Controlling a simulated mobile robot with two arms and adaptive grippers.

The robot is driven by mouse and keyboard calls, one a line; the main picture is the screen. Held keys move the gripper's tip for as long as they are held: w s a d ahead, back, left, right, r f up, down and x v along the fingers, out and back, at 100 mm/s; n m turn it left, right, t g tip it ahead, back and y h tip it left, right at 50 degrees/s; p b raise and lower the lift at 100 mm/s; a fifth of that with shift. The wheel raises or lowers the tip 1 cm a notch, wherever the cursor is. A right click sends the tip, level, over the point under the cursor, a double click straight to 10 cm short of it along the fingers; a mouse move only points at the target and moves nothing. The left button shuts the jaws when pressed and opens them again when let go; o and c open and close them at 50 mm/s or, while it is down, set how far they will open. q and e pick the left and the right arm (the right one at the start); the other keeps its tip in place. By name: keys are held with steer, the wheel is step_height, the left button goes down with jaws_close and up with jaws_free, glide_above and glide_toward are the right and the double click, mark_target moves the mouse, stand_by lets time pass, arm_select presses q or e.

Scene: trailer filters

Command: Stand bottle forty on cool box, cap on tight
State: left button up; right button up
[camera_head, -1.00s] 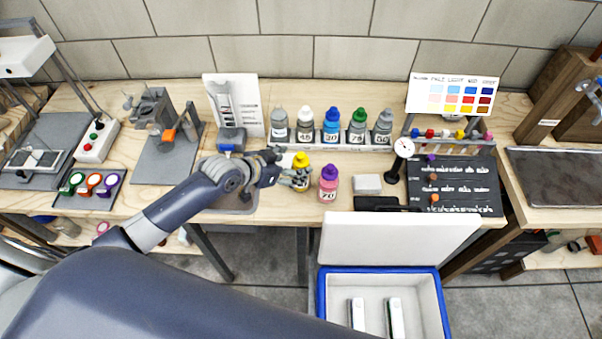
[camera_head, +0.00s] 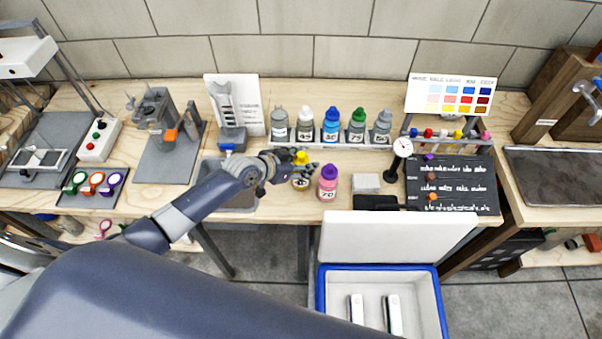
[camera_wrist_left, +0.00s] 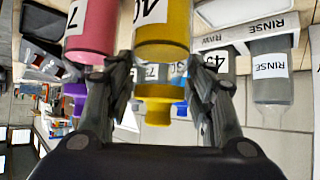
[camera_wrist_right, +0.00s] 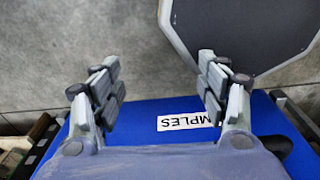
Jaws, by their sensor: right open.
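Bottle forty (camera_head: 300,182) is yellow with a yellow cap (camera_head: 301,157) on top and stands upright on the bench. Its label shows upside down in the left wrist view (camera_wrist_left: 160,40). My left gripper (camera_head: 299,168) has one finger on each side of it near the shoulder, and the cap lies between the fingers. I cannot tell whether the fingers press on it. The blue cool box (camera_head: 320,290) stands on the floor with its white lid (camera_head: 395,236) raised. My right gripper (camera_wrist_right: 160,82) is open and empty, above a blue surface with a label ending "MPLES" (camera_wrist_right: 190,121).
A pink bottle 70 (camera_head: 328,184) with a purple cap stands close to the right of bottle forty. Several bottles stand in a rack (camera_head: 345,147) behind.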

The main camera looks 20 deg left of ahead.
arm_select(q)
jaws_close()
steer(key=shift+r, duration=0.1)
